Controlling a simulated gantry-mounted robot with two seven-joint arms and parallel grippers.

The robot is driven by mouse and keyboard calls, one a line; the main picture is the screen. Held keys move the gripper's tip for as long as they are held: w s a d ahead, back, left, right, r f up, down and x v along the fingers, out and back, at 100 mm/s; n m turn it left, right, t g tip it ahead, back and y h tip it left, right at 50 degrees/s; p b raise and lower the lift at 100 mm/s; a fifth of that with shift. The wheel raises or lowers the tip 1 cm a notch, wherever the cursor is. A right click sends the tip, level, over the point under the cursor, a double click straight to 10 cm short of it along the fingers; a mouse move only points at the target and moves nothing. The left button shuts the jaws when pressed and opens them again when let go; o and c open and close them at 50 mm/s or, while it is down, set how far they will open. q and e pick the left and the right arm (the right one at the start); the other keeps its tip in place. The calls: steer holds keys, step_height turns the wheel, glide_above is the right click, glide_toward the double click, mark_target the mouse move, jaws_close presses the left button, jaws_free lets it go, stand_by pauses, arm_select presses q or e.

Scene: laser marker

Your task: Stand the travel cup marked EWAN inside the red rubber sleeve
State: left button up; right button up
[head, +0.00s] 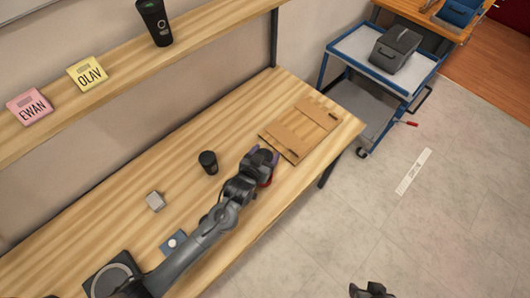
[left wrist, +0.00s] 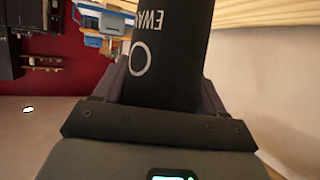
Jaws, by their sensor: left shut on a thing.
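My left gripper (head: 262,156) is shut on the black travel cup marked EWAN (left wrist: 170,75). In the left wrist view the cup fills the space between the fingers, with its white lettering and ring facing the camera. In the head view the gripper and arm hide most of it. A bit of the red rubber sleeve (head: 267,183) shows right beside the gripper, low at the table's front side; the rest is hidden. I cannot tell whether the cup is inside the sleeve or above it. My right gripper (head: 370,290) shows only partly at the bottom edge.
A small black cup (head: 208,162), a grey block (head: 155,201) and a wooden board (head: 300,130) are on the table. A dark square pad with a ring (head: 112,277) lies at lower left. The shelf holds a tall black cup (head: 154,22) and EWAN (head: 30,106) and OLAV (head: 88,74) cards.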

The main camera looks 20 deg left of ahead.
arm_select(q)
steer(key=shift+f+b, duration=1.45)
steer(key=shift+f, duration=0.05)
steer(key=shift+f+b, duration=0.3)
steer(key=shift+f, duration=0.6)
steer(key=shift+p, duration=0.35)
steer(key=shift+f+b, duration=0.45)
steer(key=shift+f, duration=0.35)
steer(key=shift+f+b, duration=0.6)
steer(key=shift+f, duration=0.55)
steer(key=o, duration=0.8)
